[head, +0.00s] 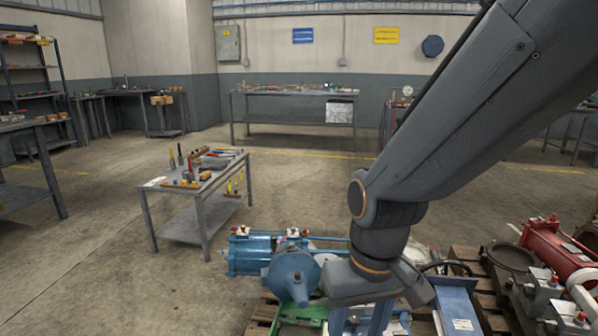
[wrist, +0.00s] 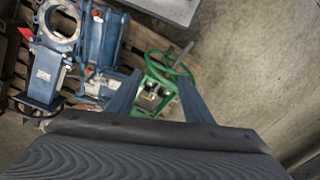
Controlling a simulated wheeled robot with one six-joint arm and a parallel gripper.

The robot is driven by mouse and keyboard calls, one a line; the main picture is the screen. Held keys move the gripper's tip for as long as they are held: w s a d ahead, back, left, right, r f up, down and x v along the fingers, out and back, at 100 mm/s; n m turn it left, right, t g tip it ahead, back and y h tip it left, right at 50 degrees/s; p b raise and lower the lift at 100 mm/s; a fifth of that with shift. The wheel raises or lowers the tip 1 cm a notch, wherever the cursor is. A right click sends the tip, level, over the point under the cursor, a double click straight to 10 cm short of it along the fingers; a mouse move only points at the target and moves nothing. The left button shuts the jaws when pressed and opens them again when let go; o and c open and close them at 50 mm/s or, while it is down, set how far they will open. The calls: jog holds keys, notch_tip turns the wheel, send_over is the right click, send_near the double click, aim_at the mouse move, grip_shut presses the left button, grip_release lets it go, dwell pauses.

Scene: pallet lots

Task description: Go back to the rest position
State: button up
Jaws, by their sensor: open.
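My gripper (head: 359,322) hangs downward at the bottom of the head view, above the pallet with parts; its fingertips are cut off by the frame edge. In the wrist view my gripper (wrist: 158,82) shows two blue fingers spread apart with nothing held between them. A green part with a round handwheel (wrist: 168,68) lies beyond and below the fingers, apparently not touched. In the head view a green piece (head: 298,318) shows beside the gripper, partly hidden. My arm reaches across the right side of the head view.
A blue cylinder unit (head: 250,256) sits left of the gripper. A red cylinder (head: 552,246) lies on a wooden pallet (head: 466,254) at right. A small tool table (head: 203,196) stands left, a long bench (head: 292,94) at the back. Open floor lies between them.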

jog(key=s+d+r+m+p, duration=0.2)
jog(key=d+r+p, duration=0.8)
jog(key=p, duration=0.4)
jog(key=shift+s+r+m+h, duration=0.15)
jog(key=shift+r+m+h, duration=0.2)
jog(key=shift+r, duration=0.55)
